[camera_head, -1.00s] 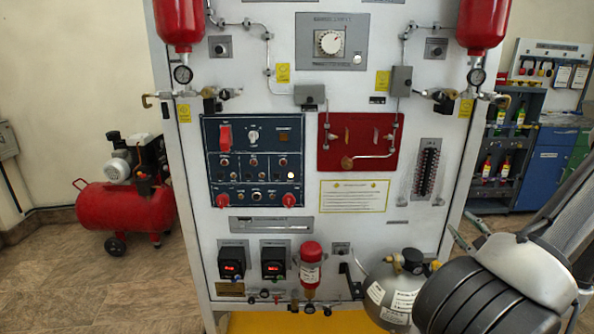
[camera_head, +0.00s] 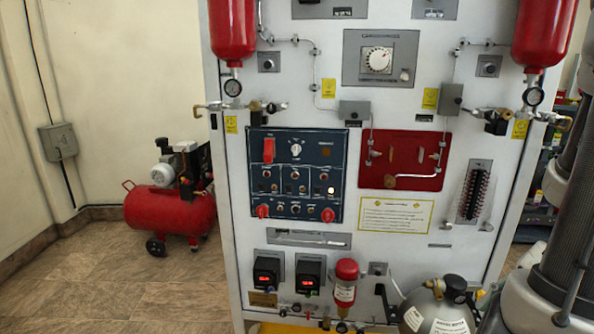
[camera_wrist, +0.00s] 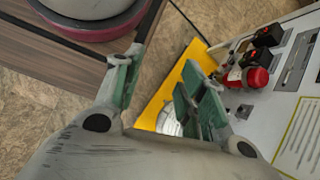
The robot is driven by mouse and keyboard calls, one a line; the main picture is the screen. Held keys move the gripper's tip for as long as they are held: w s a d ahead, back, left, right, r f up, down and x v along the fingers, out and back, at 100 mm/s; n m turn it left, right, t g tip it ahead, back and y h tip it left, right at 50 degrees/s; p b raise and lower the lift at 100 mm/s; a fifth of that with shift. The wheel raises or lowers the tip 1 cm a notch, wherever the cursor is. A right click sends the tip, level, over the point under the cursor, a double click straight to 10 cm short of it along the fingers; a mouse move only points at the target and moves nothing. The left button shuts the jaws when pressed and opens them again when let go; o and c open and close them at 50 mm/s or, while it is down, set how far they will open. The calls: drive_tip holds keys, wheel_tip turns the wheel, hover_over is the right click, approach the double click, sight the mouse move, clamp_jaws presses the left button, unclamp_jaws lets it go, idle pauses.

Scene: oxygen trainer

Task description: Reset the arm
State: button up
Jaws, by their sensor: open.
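My gripper (camera_wrist: 160,68) is open and empty in the wrist view, its two green-padded fingers spread apart. It points down over the floor and a yellow base strip (camera_wrist: 182,70), beside the panel's lower end. The white oxygen trainer panel (camera_head: 400,235) stands upright in the head view and shows at the right of the wrist view. My arm fills the right edge of the head view; its gripper end is not visible there. A rounded pale thing shows between the fingers, mostly hidden.
A grey gas cylinder (camera_head: 432,312) stands at the panel's foot, close to my arm. A small red cylinder (camera_head: 345,288) sits at the panel's lower part. A red compressor (camera_head: 170,210) stands at left. The floor (camera_head: 90,275) before it is clear.

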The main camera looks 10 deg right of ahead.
drive_tip(key=w+r+n+t+h, duration=0.1)
drive_tip(key=w+r+n+h, duration=0.1)
drive_tip(key=r+n+h, duration=0.35)
drive_tip(key=w+r+n+t+h, duration=0.1)
drive_tip(key=w+r+n+h, duration=0.15)
drive_tip(key=r+n, duration=0.5)
drive_tip(key=a+r+n, duration=0.1)
drive_tip(key=w+a+r+n+t, duration=0.1)
drive_tip(key=a, duration=0.1)
drive_tip(key=a+r+n+t, duration=0.1)
drive_tip(key=shift+w+a+r+y, duration=0.2)
drive_tip(key=shift+w+a+y, duration=0.05)
drive_tip(key=shift+w+y, duration=0.15)
idle(0.3)
